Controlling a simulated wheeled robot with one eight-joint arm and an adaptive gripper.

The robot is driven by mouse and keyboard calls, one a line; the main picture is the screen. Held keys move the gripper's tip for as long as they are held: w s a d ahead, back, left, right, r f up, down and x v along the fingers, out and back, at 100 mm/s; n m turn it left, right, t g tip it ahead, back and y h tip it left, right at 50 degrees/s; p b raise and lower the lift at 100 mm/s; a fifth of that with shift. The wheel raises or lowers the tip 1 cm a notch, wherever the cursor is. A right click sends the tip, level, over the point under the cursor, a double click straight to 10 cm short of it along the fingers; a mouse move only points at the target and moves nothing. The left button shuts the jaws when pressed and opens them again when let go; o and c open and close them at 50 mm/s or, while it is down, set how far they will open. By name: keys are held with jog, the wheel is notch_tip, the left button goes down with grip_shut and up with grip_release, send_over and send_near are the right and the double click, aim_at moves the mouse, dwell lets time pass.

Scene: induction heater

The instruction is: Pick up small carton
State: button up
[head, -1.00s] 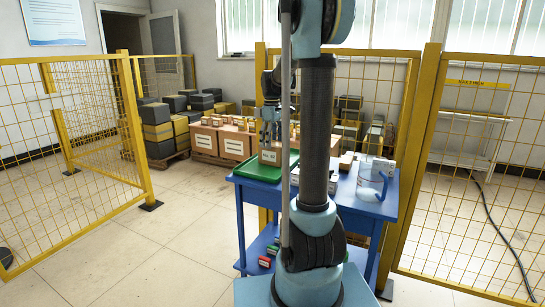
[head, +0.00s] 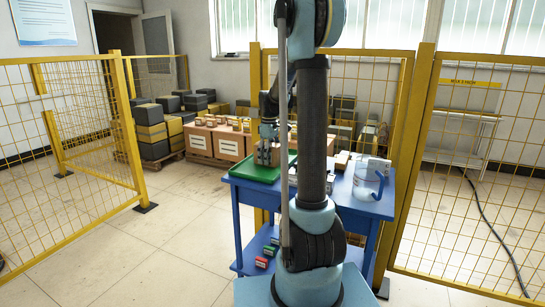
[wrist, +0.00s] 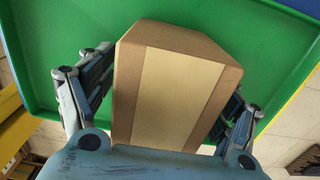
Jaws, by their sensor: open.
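The small carton is a brown box (wrist: 175,95) with a lighter tan strip along it, and it fills the middle of the wrist view. It is over the green tray (wrist: 60,25), but whether it touches the tray cannot be told. My gripper (wrist: 172,75) is open, with one finger on each side of the carton. Its lower end is hidden by the gripper body. In the head view my gripper (head: 268,138) is low over the tray (head: 243,171), around the carton (head: 264,155), which my arm partly hides.
The tray is on a blue table (head: 245,192). A clear container with a blue handle (head: 369,180) stands at the table's right. Small coloured boxes (head: 266,256) lie on the lower shelf. Yellow mesh fencing (head: 470,180) and stacked cartons (head: 200,140) stand behind.

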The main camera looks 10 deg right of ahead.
jog(key=c, duration=1.3)
jog(key=shift+a, duration=0.15)
jog(key=shift+c, duration=0.5)
jog(key=shift+a+r, duration=0.1)
